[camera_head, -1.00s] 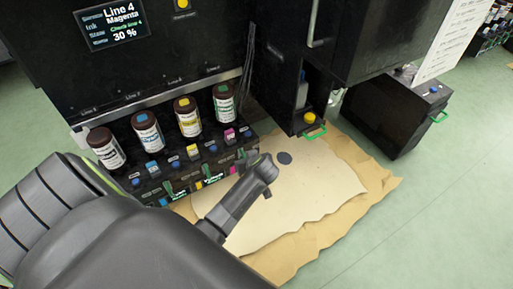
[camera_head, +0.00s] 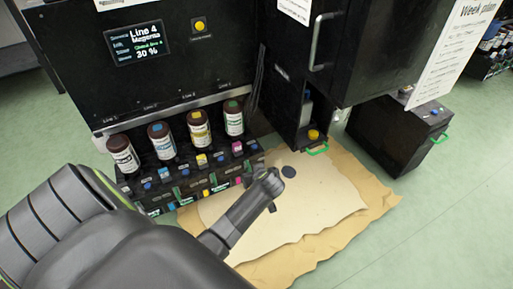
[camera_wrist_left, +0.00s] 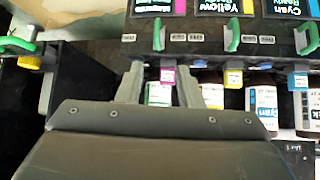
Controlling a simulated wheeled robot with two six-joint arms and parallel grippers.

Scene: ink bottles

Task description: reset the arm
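My left arm comes in from the lower left in the head view. Its gripper (camera_head: 268,184) is above the pale paper sheet, just right of the ink bottle rack. In the left wrist view the two fingers of my left gripper (camera_wrist_left: 160,84) stand apart. A magenta tab and a bottle show beyond the gap, and nothing is clearly held. Several brown ink bottles stand in a row: one at the left (camera_head: 123,154), one with a blue cap (camera_head: 161,141), one yellow-capped (camera_head: 200,131), one green-capped (camera_head: 233,118). My right gripper is not in view.
The black printer (camera_head: 190,65) has a screen reading Line 4 Magenta, 30 %. An open bay with a yellow cap (camera_head: 313,134) is right of the rack. A black bin (camera_head: 400,140) stands at the right. Brown paper (camera_head: 375,205) lies on the green floor, clear at right.

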